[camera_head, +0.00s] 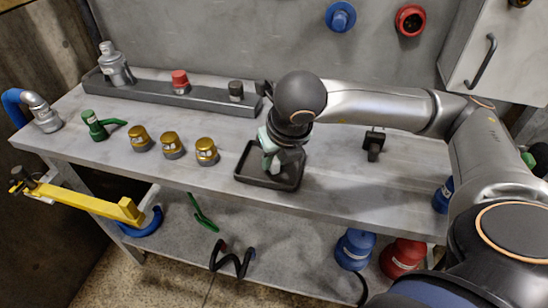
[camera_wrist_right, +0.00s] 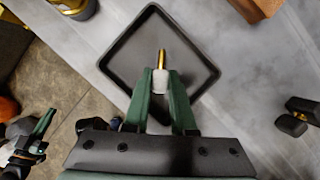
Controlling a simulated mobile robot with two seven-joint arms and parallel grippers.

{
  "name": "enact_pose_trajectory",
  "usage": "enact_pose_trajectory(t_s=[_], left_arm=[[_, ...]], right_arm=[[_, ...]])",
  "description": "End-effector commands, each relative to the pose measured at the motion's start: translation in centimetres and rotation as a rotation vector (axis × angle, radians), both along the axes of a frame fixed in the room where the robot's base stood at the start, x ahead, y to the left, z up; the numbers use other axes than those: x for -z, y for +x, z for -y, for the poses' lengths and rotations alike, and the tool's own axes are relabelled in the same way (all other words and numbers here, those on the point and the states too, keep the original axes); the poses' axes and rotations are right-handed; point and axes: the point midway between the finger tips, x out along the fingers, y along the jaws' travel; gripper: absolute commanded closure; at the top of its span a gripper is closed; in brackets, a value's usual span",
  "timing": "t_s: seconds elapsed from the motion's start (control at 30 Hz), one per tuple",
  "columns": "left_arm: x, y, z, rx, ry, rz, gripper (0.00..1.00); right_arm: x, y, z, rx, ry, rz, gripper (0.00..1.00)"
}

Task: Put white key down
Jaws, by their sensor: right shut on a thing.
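The white key (camera_wrist_right: 161,82) has a white head and a brass shaft that points away from the gripper in the right wrist view. My right gripper (camera_wrist_right: 161,92) is shut on its head with green fingers. The key is over the black square tray (camera_wrist_right: 200,44), inside its rim in this view; I cannot tell whether it touches the tray floor. In the head view my right gripper (camera_head: 271,153) reaches down over the tray (camera_head: 248,181), and the key is mostly hidden there.
Several gold-topped knobs (camera_head: 206,152) stand left of the tray. A long grey tray (camera_head: 215,102) with a red-topped part (camera_head: 180,82) lies behind. A black part (camera_head: 373,144) stands to the right. The bench top between them is clear.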

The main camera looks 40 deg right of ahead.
Motion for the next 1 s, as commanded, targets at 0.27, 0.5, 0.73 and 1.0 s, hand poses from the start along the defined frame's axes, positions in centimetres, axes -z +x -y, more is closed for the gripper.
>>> enact_pose_trajectory(t_s=[0.27, 0.5, 0.73, 1.0], left_arm=[[0.4, 0.0, -0.1, 0.000, 0.002, -0.001, 1.00], [0.4, 0.1, -0.1, -0.001, 0.002, 0.000, 1.00], [-0.4, 0.1, -0.1, -0.001, 0.002, 0.001, 1.00], [-0.7, 0.2, 0.0, 0.000, 0.001, 0.001, 1.00]], right_arm=[[0.2, 0.0, 0.0, 0.000, 0.001, 0.000, 0.58], [0.2, 0.0, 0.0, 0.000, 0.001, 0.000, 0.46], [-0.4, 0.0, 0.0, 0.000, 0.000, 0.000, 0.46], [-5.3, -1.9, -0.5, -0.002, 0.001, 0.006, 0.46]])
